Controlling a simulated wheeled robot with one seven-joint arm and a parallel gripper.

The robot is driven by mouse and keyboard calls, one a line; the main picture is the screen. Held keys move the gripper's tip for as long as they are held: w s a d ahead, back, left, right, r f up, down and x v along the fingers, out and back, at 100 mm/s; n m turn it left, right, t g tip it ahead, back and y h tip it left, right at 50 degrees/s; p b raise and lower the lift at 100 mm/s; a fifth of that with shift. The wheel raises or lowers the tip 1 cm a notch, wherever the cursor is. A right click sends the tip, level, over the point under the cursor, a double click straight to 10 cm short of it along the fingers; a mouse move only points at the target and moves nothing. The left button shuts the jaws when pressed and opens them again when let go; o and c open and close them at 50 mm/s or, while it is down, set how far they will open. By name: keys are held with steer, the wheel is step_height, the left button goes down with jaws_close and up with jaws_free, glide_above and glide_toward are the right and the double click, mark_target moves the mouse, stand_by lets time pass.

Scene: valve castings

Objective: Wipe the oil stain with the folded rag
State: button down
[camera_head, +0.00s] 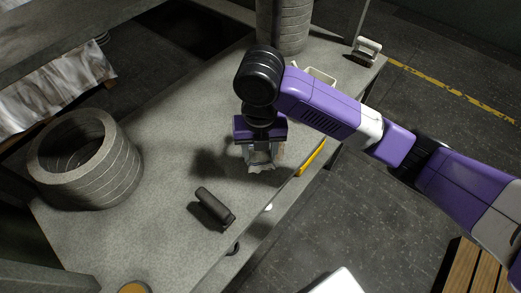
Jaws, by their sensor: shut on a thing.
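My gripper (261,161) points down over the grey bench top (150,235), near its right front edge. It is shut on a pale, crumpled cloth, which looks like the folded rag (262,167). The fingers and the arm's wrist hide part of the rag, and I cannot tell whether it touches the bench. A dark patch (212,166) lies on the bench just left of the gripper. I cannot tell whether it is the oil stain, the arm's shadow, or both.
A ring stack (88,160) stands left, another (284,25) at the back. A yellow object (311,157) is at the bench edge. Bench between left stack and cylinder is clear.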

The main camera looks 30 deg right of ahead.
mark_target(260, 153)
steer(key=shift+r+p, duration=1.7)
steer(key=shift+r, duration=0.9)
steer(key=shift+r+p, duration=1.25)
steer(key=shift+r, duration=0.35)
steer(key=shift+f, duration=0.1)
